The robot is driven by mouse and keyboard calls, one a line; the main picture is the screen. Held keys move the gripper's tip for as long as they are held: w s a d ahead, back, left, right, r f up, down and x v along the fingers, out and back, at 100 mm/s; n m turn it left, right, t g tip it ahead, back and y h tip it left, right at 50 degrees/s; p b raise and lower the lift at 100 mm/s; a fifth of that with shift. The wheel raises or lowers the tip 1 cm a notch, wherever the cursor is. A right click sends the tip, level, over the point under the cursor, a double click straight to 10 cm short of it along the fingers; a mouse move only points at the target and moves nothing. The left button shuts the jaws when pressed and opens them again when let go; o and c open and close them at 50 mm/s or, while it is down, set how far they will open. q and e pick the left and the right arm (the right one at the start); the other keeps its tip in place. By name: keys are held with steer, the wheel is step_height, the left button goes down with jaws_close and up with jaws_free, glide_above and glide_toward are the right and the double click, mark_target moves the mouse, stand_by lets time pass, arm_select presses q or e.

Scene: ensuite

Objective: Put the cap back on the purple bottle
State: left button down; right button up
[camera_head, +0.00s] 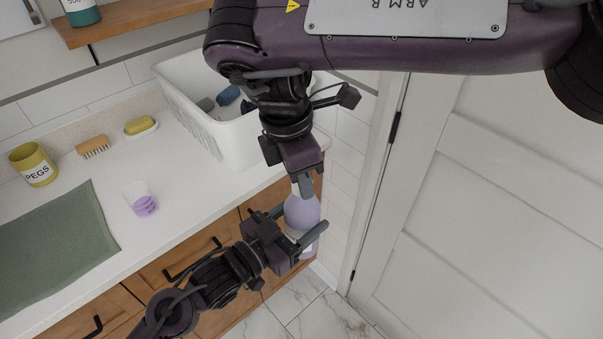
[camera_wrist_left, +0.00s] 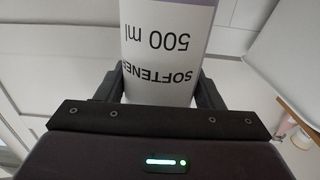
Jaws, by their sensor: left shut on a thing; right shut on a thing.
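The purple bottle (camera_head: 302,212) is held upright in front of the counter edge, and its label with "500 ml" fills the top of the left wrist view (camera_wrist_left: 165,45). My left gripper (camera_head: 298,226) is shut on the bottle, with one finger on each side. My right gripper (camera_head: 302,186) points down right at the bottle's top and is shut on the cap (camera_head: 295,189). Only a small pale part of the cap shows between the fingers. The bottle's neck is hidden, so I cannot tell whether the cap is seated on it.
The counter (camera_head: 190,205) carries a clear cup with purple liquid (camera_head: 143,200), a green towel (camera_head: 55,240), a pegs pot (camera_head: 33,165), a brush (camera_head: 92,146), a soap dish (camera_head: 141,127) and a white basket (camera_head: 235,140). A white door (camera_head: 480,210) stands at the right.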

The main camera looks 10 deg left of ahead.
steer(key=m, duration=0.5)
steer(key=shift+a+g, duration=0.15)
steer(key=shift+g, duration=0.25)
steer(key=m+g, duration=0.1)
steer(key=m, duration=0.6)
steer(key=shift+w+m, duration=0.15)
steer(key=shift+m, duration=0.15)
steer(key=m, duration=0.3)
steer(key=m+y, duration=0.1)
steer(key=m, duration=0.2)
steer(key=shift+w+m+g, duration=0.1)
steer(key=shift+m+g, duration=0.2)
steer(key=shift+g, duration=0.1)
steer(key=m, duration=0.5)
steer(key=shift+d+m+y, duration=0.25)
steer(key=shift+m+y, duration=0.15)
steer(key=o, duration=0.9)
steer(key=shift+o, duration=0.2)
